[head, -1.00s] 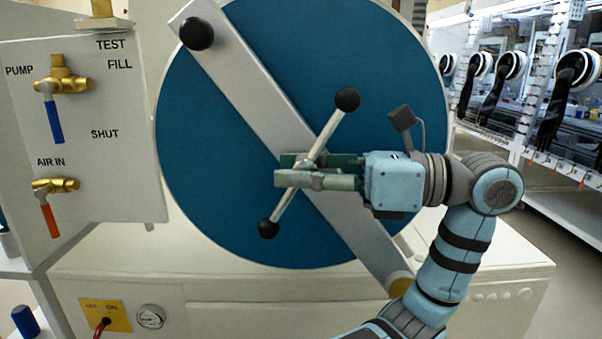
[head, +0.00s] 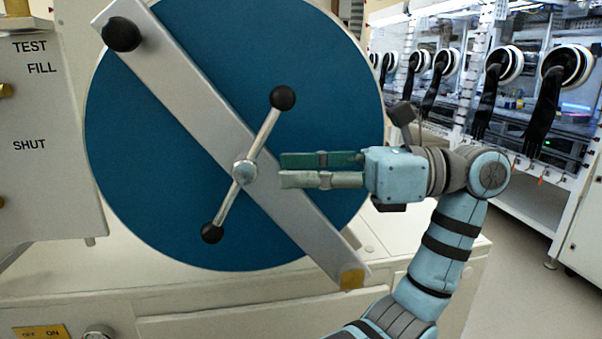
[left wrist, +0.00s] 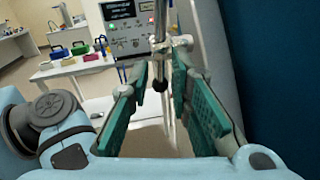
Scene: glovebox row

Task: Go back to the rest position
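My left gripper (head: 282,170) points left in the head view, in front of the round blue door (head: 150,190). Its fingertips are just right of the hub of the silver cross-handle (head: 262,140), which has black ball ends, and look clear of it. In the left wrist view the two green-padded fingers (left wrist: 158,85) stand apart with nothing held between them. A handle rod and dark ball (left wrist: 160,84) show beyond the fingertips. The handle sits on a slanted grey bar (head: 190,105) across the door. My right gripper is not in view.
A valve panel (head: 45,190) marked TEST, FILL and SHUT stands at the left. A row of gloveboxes (head: 510,90) with black gloves runs along the right, with open floor (head: 520,285) before it. The wrist view shows a control panel (left wrist: 130,30) and a white table (left wrist: 75,68).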

